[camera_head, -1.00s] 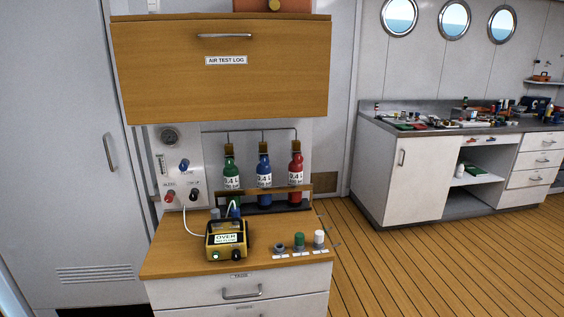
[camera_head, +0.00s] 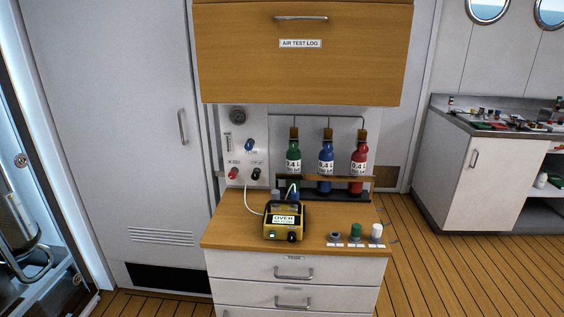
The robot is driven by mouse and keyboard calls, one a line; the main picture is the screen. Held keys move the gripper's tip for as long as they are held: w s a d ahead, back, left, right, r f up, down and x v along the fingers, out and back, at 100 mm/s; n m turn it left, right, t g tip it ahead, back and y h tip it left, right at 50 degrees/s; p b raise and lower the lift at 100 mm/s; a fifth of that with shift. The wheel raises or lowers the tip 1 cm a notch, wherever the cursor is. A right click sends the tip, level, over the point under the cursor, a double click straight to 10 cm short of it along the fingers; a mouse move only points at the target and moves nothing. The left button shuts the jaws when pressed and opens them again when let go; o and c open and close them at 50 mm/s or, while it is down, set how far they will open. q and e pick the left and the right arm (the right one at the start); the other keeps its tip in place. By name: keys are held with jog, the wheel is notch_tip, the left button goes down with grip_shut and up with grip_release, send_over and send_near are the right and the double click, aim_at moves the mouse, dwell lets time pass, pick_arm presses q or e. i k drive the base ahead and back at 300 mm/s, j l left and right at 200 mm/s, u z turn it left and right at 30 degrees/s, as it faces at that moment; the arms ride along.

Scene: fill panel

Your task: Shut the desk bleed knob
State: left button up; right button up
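A pale wall panel (camera_head: 241,157) stands behind the desk's left side. It carries a blue knob (camera_head: 249,145), with a red knob (camera_head: 233,173) at lower left and a black knob (camera_head: 256,174) at lower right. The small labels by the knobs are too blurred to read, so I cannot tell which is the bleed knob or how far any is turned. A round dark gauge or grille (camera_head: 237,116) sits at the panel's top. Neither of my grippers is in view.
A yellow device (camera_head: 286,222) reading "OVER" stands on the wooden desktop (camera_head: 233,236), joined to a white hose. Green, blue and red bottles (camera_head: 358,155) stand behind. The "AIR TEST LOG" cabinet (camera_head: 301,70) overhangs. Several small caps (camera_head: 376,232) sit at right. Floor is clear at right.

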aim_at(231, 174)
jog(key=i+j+z, duration=0.25)
jog(key=j+z, duration=0.2)
jog(key=j, duration=0.2)
jog(key=i+j+z, duration=0.1)
jog(key=j+z, duration=0.15)
jog(key=j, duration=0.15)
